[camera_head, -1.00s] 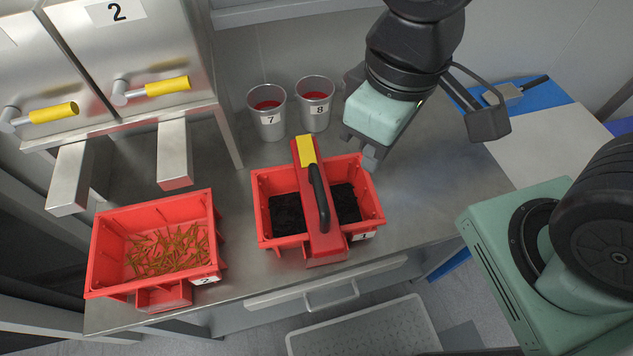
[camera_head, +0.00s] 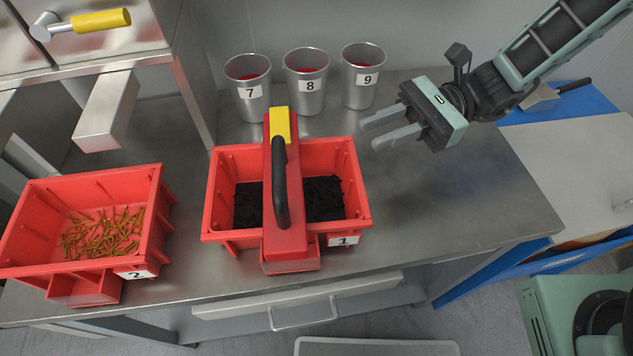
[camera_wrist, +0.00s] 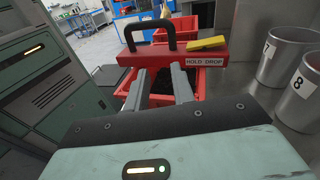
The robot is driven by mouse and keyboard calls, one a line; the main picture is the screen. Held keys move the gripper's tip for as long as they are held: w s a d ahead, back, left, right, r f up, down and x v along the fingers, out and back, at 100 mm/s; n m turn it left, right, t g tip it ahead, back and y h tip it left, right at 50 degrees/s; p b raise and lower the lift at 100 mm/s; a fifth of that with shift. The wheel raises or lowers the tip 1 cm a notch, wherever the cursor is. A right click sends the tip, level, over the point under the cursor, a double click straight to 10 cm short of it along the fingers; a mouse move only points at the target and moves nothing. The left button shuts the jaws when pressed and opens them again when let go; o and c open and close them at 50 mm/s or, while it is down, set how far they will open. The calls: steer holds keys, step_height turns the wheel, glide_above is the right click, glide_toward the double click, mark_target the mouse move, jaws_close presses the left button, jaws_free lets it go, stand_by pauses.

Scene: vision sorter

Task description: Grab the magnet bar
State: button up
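The magnet bar (camera_head: 283,205) is a red bar with a black handle and a yellow block at its far end. It lies across the middle of red bin 1 (camera_head: 345,152), which holds dark material on both sides of it. My gripper (camera_head: 377,133) is open and empty, to the right of the bin and pointing left toward the bar. In the wrist view the magnet bar (camera_wrist: 160,58) spans ahead of the two fingers (camera_wrist: 162,78), apart from them, with a "HOLD DROP" label on its side.
Metal cups 7 (camera_head: 250,90), 8 (camera_head: 308,82) and 9 (camera_head: 361,77) stand behind bin 1. Red bin 2 (camera_head: 155,200) with brownish nail-like pieces stands at the left. A metal cabinet (camera_head: 150,50) is at the back left. The bench (camera_head: 450,200) right of bin 1 is clear.

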steer(key=w+d+m+t+y, duration=0.1)
steer(key=w+m, duration=0.1)
steer(key=p, duration=0.1)
glide_toward(280, 152)
steer(key=w+a+f, duration=0.2)
steer(key=a+f, duration=0.2)
steer(key=shift+p+x, duration=0.75)
steer(key=shift+x, duration=2.55)
steer(key=shift+f, duration=0.1)
jaws_close()
